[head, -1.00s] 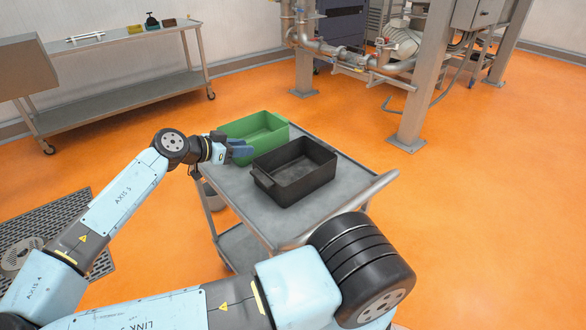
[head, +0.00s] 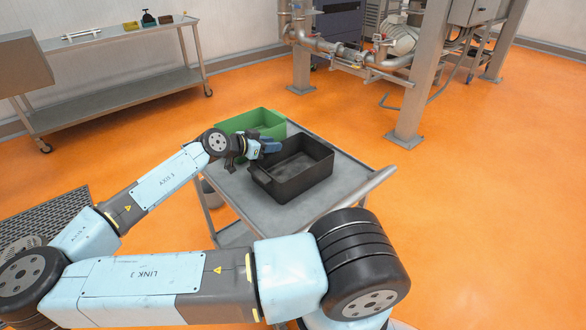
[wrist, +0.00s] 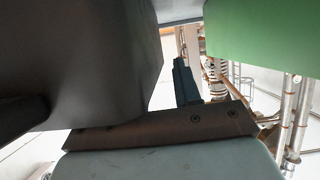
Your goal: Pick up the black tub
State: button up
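The black tub (head: 296,178) stands upright on the grey cart (head: 345,196), with a handle lip at its left end. In the wrist view the tub (wrist: 85,65) fills the left side, very close. My gripper (head: 272,147) is at the tub's far left side, between it and the green tub (head: 262,122). One blue finger (wrist: 186,82) shows in the wrist view, right of the black tub's wall. The other finger is not clear, apparently hidden by the tub, so the opening cannot be judged. I cannot tell whether the finger touches the tub.
The green tub also shows at the upper right in the wrist view (wrist: 262,38), close to my gripper. The cart's handle rail (head: 370,192) is at the right. A steel table (head: 125,85) with small items stands at the back left. Open orange floor lies right of the cart.

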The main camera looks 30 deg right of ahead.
jog(key=shift+d+f, duration=0.1)
jog(key=shift+d, duration=0.1)
jog(key=shift+c, duration=0.3)
jog(key=shift+w, duration=0.1)
grip_shut()
dwell(0.9)
